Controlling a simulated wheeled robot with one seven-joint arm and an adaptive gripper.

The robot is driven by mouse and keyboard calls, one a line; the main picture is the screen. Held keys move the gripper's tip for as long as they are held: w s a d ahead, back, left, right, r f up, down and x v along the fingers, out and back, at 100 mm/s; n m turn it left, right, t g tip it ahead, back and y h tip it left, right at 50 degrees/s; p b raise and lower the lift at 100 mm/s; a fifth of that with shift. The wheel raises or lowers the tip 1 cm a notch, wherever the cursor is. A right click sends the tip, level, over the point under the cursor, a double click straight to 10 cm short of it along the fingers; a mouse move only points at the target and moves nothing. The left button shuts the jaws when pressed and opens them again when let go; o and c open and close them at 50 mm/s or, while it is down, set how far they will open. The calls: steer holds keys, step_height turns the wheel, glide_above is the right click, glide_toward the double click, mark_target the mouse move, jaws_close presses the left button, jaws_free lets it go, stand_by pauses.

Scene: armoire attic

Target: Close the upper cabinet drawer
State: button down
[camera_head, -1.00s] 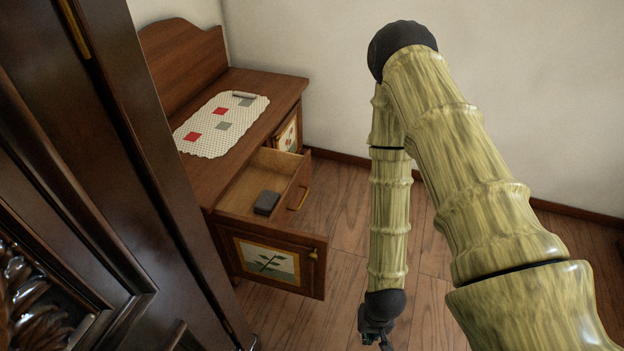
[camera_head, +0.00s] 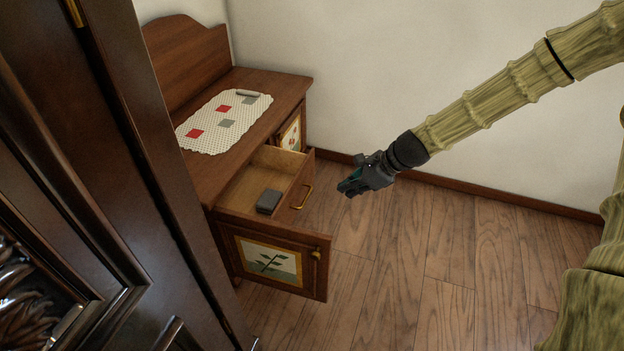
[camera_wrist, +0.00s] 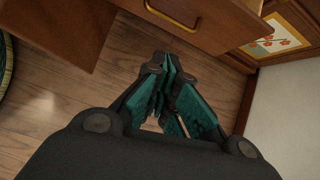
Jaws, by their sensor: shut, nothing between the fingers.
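The upper cabinet drawer (camera_head: 298,190) stands pulled out of the brown wooden cabinet (camera_head: 262,82), with a brass handle (camera_head: 302,197) on its front. A dark grey box-like object (camera_head: 268,201) lies inside it. My gripper (camera_head: 346,188) is shut and empty, to the right of the drawer front and apart from it, pointing toward it. In the wrist view my gripper's fingers (camera_wrist: 168,95) are together below the drawer front, and the brass handle (camera_wrist: 172,14) shows at the top.
A lower cabinet door (camera_head: 272,262) with a plant picture stands open below the drawer. A patterned cloth (camera_head: 222,120) lies on the cabinet top. A dark carved armoire (camera_head: 120,200) fills the left side. The wooden floor (camera_head: 430,260) to the right is clear.

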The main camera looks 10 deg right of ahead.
step_height(320, 180, up, 5)
steer(key=w+m+y, duration=0.1)
steer(key=w+m, duration=0.1)
steer(key=w, duration=0.1)
steer(key=b, duration=0.9)
glide_toward(300, 183)
steer(key=shift+t, duration=0.4)
steer(key=x, duration=0.4)
steer(key=shift+a+f, duration=0.15)
steer(key=shift+f, duration=0.25)
